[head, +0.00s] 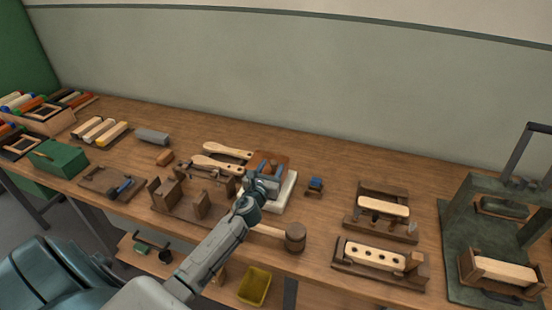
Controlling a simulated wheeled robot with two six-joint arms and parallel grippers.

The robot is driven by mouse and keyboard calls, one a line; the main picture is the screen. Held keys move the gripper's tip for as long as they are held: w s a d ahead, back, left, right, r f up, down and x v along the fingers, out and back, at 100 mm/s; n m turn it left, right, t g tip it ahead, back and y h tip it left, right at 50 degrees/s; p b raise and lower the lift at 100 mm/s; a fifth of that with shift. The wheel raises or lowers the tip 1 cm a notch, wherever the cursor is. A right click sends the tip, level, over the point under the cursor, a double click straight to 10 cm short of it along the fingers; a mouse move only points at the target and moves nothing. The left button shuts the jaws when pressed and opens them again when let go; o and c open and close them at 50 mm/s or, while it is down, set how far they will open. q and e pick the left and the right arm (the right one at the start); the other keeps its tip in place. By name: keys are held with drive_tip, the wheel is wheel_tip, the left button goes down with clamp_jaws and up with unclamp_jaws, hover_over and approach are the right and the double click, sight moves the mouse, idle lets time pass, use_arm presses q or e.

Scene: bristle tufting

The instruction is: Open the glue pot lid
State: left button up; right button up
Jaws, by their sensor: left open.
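I cannot clearly make out the glue pot or its lid. A small dark pot-like object with a blue top (315,185) stands on the bench just right of my left gripper; it may be the glue pot, but it is too small to be sure. My left gripper (268,171) is open, over a white tray (288,193) and a red-brown block (280,158). The gripper and wrist hide part of the tray and what is in it. My right gripper is not in view.
Pale wooden brush handles (228,151) lie left of the gripper. A wooden mallet (295,237) lies in front. Wooden fixtures (383,208) and a dark green press frame (465,255) stand at the right. A green box (60,157) is at the left. The bench's back strip is clear.

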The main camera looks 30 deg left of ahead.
sight(276, 159)
use_arm(q)
drive_tip(key=shift+x, duration=2.5)
clamp_jaws()
